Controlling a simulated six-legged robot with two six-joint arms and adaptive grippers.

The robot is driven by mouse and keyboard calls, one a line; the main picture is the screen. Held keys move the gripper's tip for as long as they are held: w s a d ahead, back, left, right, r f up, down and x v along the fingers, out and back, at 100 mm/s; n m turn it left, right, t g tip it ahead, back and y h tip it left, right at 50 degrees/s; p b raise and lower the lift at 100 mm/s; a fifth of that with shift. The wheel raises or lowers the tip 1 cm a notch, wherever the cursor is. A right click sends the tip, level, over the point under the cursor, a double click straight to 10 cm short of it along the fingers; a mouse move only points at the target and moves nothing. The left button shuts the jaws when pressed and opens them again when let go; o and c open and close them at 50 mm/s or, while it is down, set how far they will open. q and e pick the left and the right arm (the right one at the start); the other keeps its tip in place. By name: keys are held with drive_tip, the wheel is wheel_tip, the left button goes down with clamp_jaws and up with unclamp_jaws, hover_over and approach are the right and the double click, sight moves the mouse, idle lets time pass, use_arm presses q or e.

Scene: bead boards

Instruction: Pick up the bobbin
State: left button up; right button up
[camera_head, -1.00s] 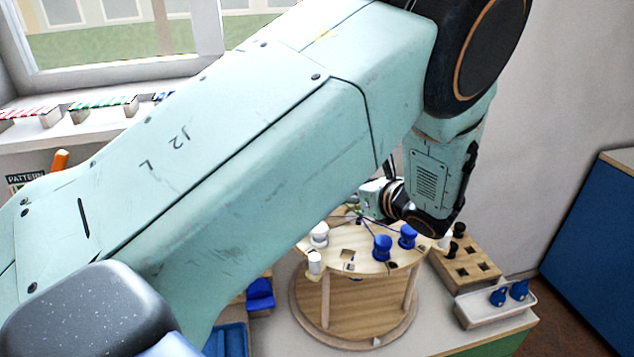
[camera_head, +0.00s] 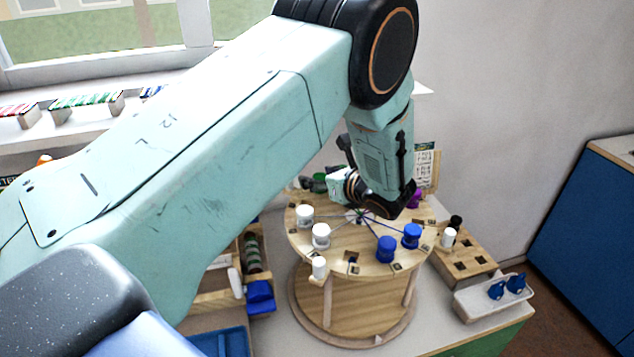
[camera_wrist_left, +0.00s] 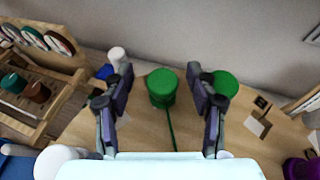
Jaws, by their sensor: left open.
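A green bobbin (camera_wrist_left: 161,88) with a green thread trailing from it stands on the round wooden stand (camera_head: 345,275). In the left wrist view it is between the two fingers of my open left gripper (camera_wrist_left: 160,95), with a gap on each side. A second green bobbin (camera_wrist_left: 224,83) is just outside the right finger. In the head view my wrist and arm hide most of the gripper at the stand's far side. White bobbins (camera_head: 321,235), blue bobbins (camera_head: 386,249) and a purple bobbin (camera_head: 414,197) are around the stand's top. My right gripper is not in view.
A wooden block with holes (camera_head: 465,260) and a white tray (camera_head: 495,297) with blue pieces are right of the stand. A wooden rack (camera_wrist_left: 45,80) with spools shows in the wrist view. A blue cabinet (camera_head: 590,225) stands at far right.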

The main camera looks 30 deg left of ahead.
use_arm(q)
drive_tip(key=shift+w+a+f, duration=0.15)
drive_tip(key=shift+w, duration=0.05)
drive_tip(key=shift+d, duration=0.3)
drive_tip(key=shift+c, duration=0.8)
drive_tip(key=shift+s+a, duration=0.1)
drive_tip(key=shift+a, duration=0.25)
drive_tip(key=c, duration=0.3)
drive_tip(key=shift+d, duration=0.25)
drive_tip(key=c, duration=0.6)
clamp_jaws()
drive_tip(key=shift+a, duration=0.2)
